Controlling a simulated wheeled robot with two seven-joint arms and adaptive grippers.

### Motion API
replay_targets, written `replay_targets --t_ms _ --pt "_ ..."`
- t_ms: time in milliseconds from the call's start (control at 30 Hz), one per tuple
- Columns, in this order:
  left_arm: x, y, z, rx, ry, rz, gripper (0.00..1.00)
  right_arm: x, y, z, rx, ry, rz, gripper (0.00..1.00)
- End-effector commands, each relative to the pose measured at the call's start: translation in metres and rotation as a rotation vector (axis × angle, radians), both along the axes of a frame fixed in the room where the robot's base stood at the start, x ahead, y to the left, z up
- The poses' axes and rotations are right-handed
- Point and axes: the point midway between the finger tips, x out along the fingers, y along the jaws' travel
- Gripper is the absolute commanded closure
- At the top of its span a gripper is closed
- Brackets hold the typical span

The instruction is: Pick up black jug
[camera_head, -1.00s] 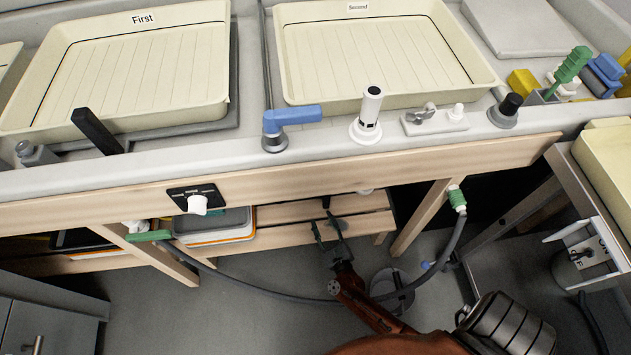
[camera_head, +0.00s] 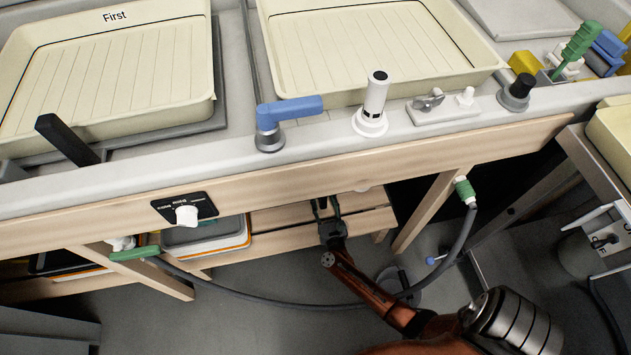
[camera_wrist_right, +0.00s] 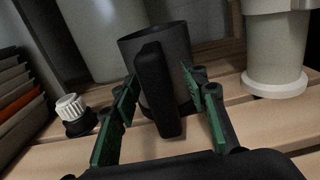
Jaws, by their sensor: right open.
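The black jug (camera_wrist_right: 178,52) stands upright on a slatted wooden shelf in the right wrist view, its handle facing my gripper. My right gripper (camera_wrist_right: 160,98) is open, with its green-padded fingers on either side of the jug's handle (camera_wrist_right: 158,90). I cannot tell whether the pads touch it. In the head view my right gripper (camera_head: 327,206) reaches under the bench front over the low shelf; the jug is not distinguishable there. My left gripper is not in view.
The wooden shelf (camera_wrist_right: 275,127) also holds a white-based cylinder (camera_wrist_right: 275,80) on the right, a pale container (camera_wrist_right: 92,35) behind, and a small white-capped item (camera_wrist_right: 74,110) on the left. A grey hose (camera_head: 290,304) hangs below the bench rail (camera_head: 300,178).

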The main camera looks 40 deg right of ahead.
Motion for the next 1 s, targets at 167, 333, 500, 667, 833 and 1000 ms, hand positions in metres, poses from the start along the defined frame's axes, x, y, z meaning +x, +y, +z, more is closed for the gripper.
replay_targets --t_ms 167,333,500,667,833,1000 --pt "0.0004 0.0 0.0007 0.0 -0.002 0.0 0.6 0.0005 0.0002 0.0008 0.0 0.0 0.001 0.59" --pt "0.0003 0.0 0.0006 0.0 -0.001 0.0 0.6 0.0004 0.0003 0.0007 0.0 0.0 0.001 0.7" --pt "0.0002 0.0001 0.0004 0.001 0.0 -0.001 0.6 0.0002 0.0003 0.0006 0.0 0.0 0.001 0.81" --pt "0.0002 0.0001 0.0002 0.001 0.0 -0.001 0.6 0.0001 0.0003 0.0005 0.0 0.0 0.001 0.92" --pt "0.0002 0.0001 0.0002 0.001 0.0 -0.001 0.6 0.0 0.0002 0.0005 0.0 0.0 0.001 1.0" --pt "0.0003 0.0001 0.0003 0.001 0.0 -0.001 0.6 -0.0001 0.0003 0.0004 0.0 0.0 0.0 1.0"
